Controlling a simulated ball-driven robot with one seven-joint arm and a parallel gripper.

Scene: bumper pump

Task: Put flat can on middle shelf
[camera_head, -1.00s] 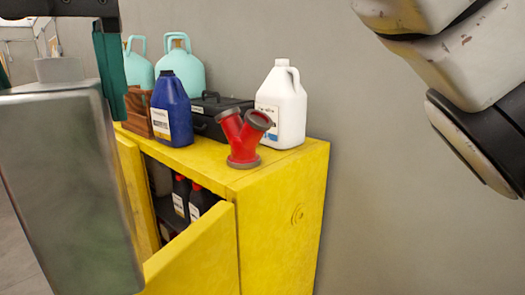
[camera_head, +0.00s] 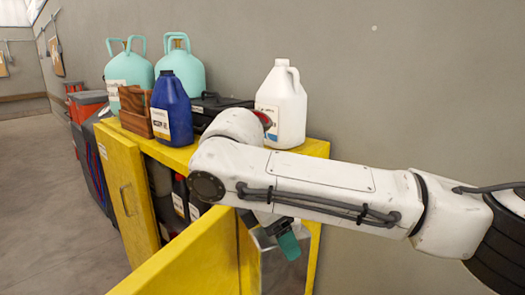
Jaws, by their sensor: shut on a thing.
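The flat can (camera_head: 287,272) is a grey metal can with a dull sheen, low in the picture under my arm. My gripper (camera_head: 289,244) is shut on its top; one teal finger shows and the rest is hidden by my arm. The can is outside the yellow cabinet (camera_head: 314,149), in front of its right side, to the right of the open right door (camera_head: 195,262). The middle shelf is inside the cabinet; only a dark part of the interior shows, with dark bottles (camera_head: 181,196) in it. My arm and the door hide most of the opening.
The left door (camera_head: 127,190) is open. Open floor (camera_head: 50,205) lies at left.

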